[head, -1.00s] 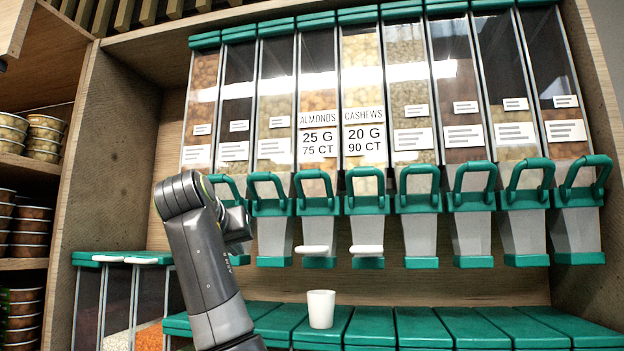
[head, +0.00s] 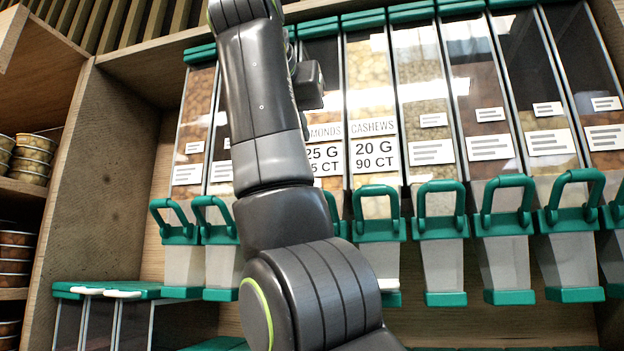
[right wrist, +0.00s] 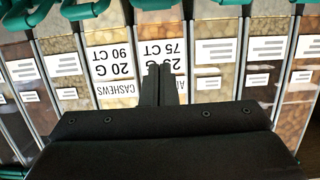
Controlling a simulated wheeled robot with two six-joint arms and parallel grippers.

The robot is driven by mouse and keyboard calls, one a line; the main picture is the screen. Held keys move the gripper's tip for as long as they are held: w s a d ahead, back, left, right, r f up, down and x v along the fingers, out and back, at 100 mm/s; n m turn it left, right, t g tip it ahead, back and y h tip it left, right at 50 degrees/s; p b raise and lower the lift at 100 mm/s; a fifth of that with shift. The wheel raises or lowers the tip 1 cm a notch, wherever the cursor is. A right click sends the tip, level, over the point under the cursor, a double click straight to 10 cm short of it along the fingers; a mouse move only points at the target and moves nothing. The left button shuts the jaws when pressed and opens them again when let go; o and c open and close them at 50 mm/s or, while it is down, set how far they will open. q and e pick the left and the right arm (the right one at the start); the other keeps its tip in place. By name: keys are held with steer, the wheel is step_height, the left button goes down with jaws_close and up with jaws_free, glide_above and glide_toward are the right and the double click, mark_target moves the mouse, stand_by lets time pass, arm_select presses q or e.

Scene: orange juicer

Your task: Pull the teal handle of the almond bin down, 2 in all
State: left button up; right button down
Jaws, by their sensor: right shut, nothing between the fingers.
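The almond bin (head: 321,80) stands in the row of dispensers, its label partly covered by my right arm in the head view. Its teal handle (head: 337,214) shows only at its right edge beside my arm. In the right wrist view the almond label (right wrist: 165,50) appears upside down, with teal at the top edge. My right gripper (right wrist: 158,72) is shut and empty in front of the almond and cashew labels, fingertips pointing toward the handle side. My left gripper is not in view.
The cashew bin (head: 371,80) with its raised teal handle (head: 377,208) stands just right. More dispensers with similar handles fill both sides. Teal-lidded bins (head: 120,291) stand low at left, and shelves of bowls (head: 32,155) at far left.

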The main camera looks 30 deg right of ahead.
steer(key=shift+a, duration=0.2)
steer(key=p+x, duration=0.3)
steer(key=x, duration=0.7)
steer(key=shift+w+d, duration=0.2)
steer(key=shift+d, duration=0.05)
steer(key=shift+s+a+f+b, duration=0.15)
steer(key=shift+s+a+f, duration=0.05)
steer(key=shift+f, duration=0.2)
steer(key=shift+s+a+f+b, duration=0.15)
steer(key=shift+s+a+f, duration=0.05)
steer(key=shift+f, duration=0.2)
steer(key=shift+s+a+f, duration=0.45)
steer(key=shift+a+f, duration=0.15)
steer(key=shift+f, duration=0.2)
steer(key=shift+a, duration=0.1)
